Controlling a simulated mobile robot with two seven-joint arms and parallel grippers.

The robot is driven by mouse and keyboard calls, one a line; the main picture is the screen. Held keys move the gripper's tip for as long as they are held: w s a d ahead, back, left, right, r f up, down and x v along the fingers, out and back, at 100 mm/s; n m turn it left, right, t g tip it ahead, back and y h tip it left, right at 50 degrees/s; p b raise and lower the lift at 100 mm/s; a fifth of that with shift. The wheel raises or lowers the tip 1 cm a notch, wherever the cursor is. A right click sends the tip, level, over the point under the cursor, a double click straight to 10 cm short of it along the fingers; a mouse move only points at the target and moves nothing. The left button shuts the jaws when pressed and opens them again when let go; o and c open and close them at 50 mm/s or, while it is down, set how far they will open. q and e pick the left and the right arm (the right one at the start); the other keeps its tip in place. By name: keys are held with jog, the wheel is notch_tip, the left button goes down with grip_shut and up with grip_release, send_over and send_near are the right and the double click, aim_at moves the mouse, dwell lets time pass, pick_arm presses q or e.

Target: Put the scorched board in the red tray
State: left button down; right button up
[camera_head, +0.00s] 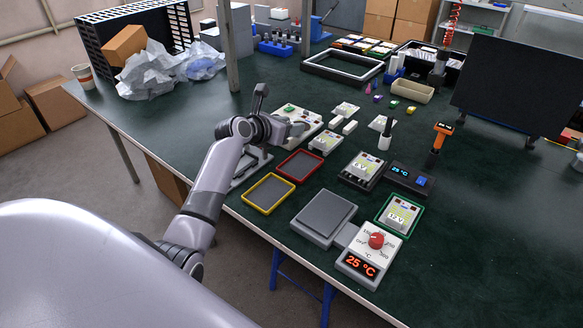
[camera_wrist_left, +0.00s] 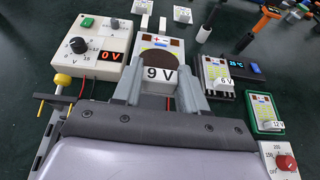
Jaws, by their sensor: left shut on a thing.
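The scorched board, a pale board marked 9 V with a dark brown patch, sits between the fingers of my left gripper (camera_wrist_left: 161,82) in the left wrist view (camera_wrist_left: 160,60). It also shows in the head view (camera_head: 325,143), just right of the gripper (camera_head: 303,131). The gripper is shut on it; whether the board touches the bench is unclear. The red tray (camera_head: 281,172) lies empty on the bench, below the gripper in the head view. My gripper hides it in the left wrist view. My right gripper is in neither view.
A yellow tray (camera_head: 250,203) lies in front of the red one. A 0 V supply (camera_wrist_left: 88,45) stands left of the board. To the right are a 6 V board (camera_wrist_left: 217,75), a 12 V board (camera_head: 402,210) in a green tray, a grey plate (camera_head: 324,214) and a 25 °C dial unit (camera_head: 370,254).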

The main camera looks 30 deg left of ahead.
pick_arm(q)
jog(key=b, duration=0.2)
send_over(290, 175)
jog(key=f, duration=0.8)
jog(key=shift+w+a+f, duration=0.25)
jog(key=shift+w+a, duration=0.05)
jog(key=shift+a, duration=0.05)
jog(key=shift+f+b, duration=1.05)
jog(key=shift+f, duration=1.5)
jog(key=shift+f, duration=0.1)
jog(key=c, duration=0.6)
grip_release()
jog(key=shift+s+r+p, duration=0.3)
jog(key=shift+s+r, duration=0.05)
jog(key=p+v, duration=0.3)
jog(key=v, duration=0.8)
jog(key=shift+s, duration=0.1)
